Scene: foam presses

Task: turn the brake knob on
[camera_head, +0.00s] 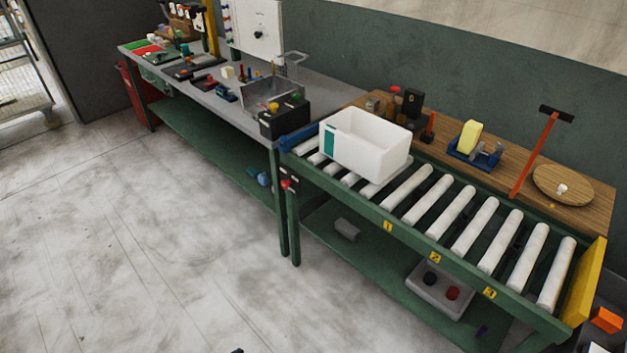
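No part in view is clearly labelled as the brake knob, and I cannot tell which one it is. A grey box (425,299) on the lower shelf under the roller conveyor carries a black knob (430,278) and a red knob (453,293). A small red and dark fitting (289,184) sits at the conveyor's left front leg. A white wall panel (248,22) at the back has a small dark dial (259,36). Neither gripper can be made out. A tiny dark sliver at the bottom edge is too small to identify.
A white bin (365,145) stands on the left end of the roller conveyor (409,234). A yellow end plate (585,283) closes its right end. A long workbench (232,112) with tools and trays runs to the left. The concrete floor (130,230) in front is clear.

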